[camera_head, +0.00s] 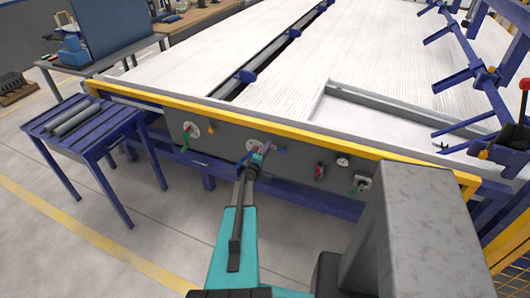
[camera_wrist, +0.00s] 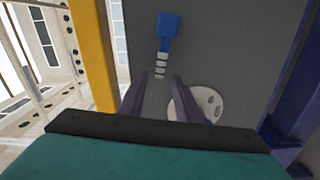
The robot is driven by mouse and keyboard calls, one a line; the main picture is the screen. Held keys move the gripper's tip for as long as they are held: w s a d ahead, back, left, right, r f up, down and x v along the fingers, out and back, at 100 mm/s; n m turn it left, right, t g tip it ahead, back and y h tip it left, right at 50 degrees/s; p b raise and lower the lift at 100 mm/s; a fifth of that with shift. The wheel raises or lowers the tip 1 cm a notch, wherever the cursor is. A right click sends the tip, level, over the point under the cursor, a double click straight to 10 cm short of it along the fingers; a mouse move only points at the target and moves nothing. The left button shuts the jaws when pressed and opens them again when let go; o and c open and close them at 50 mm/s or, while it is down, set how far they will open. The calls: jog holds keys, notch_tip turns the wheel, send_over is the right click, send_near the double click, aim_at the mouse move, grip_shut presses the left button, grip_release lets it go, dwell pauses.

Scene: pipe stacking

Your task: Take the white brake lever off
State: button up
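A lever with a blue grip (camera_wrist: 167,30) and a white-banded shaft (camera_wrist: 161,65) shows in the wrist view against a grey panel. A round white plate (camera_wrist: 205,102) is beside it, partly behind my right finger. My gripper (camera_wrist: 161,88) is open, its two dark fingers apart on either side of the lower end of the lever's shaft. I cannot tell whether they touch it. In the head view my gripper (camera_head: 258,157) is at the grey panel by a white disc (camera_head: 253,145) and a blue handle (camera_head: 275,149). No all-white lever shows clearly.
The grey panel (camera_head: 225,146) hangs under a yellow rail (camera_head: 300,133). A blue slatted table (camera_head: 85,125) holding pipes stands at left.

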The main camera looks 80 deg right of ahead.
jog(key=w+a+b, duration=0.2)
jog(key=a+b, duration=0.1)
jog(key=a, duration=1)
jog(key=shift+w+a, duration=0.2)
jog(key=shift+w, duration=0.05)
dwell(0.6)
